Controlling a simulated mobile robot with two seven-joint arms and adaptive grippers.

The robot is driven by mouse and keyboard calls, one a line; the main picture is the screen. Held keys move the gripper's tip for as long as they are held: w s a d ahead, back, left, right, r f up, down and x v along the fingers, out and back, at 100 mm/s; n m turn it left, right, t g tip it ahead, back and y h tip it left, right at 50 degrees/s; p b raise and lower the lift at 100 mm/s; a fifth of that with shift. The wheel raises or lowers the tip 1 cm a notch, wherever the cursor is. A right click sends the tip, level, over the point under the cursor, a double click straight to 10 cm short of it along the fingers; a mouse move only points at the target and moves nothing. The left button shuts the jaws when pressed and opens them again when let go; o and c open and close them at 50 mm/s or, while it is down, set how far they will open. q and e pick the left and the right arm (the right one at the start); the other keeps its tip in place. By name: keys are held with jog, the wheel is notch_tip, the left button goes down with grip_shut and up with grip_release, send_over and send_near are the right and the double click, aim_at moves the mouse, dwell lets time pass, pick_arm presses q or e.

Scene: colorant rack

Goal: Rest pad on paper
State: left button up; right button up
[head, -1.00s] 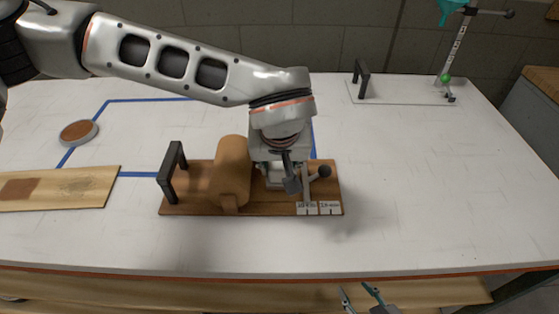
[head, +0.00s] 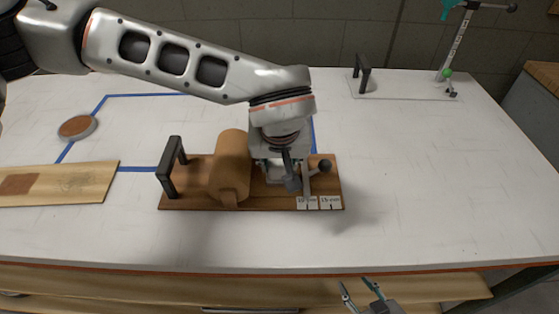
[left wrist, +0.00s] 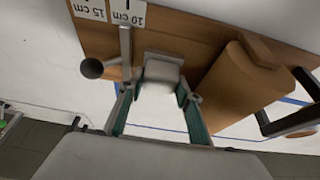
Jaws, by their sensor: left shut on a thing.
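My left gripper (left wrist: 161,90) is shut on a pale grey block (left wrist: 162,74), possibly the pad, over the brown wooden board (head: 200,203). In the head view the wrist mostly hides the fingertips and block. Whether the block touches the board is unclear. A tan, paper-like roll (head: 232,160) lies on the board just left of the gripper; it also shows in the left wrist view (left wrist: 238,85). A flap hangs at its near end. My right gripper (head: 357,286) is at the bottom edge, its teal fingers apart and empty.
The board has a black handle (head: 168,170), a black-knobbed lever (head: 324,166) and 10 cm and 15 cm labels (head: 318,203). A round brown-topped disc (head: 76,127) and a pale plank (head: 85,185) lie left. A stand (head: 455,55) is back right.

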pick_arm(q)
jog(key=shift+f, duration=0.15)
jog(key=o, duration=1.1)
jog(key=v, duration=1.2)
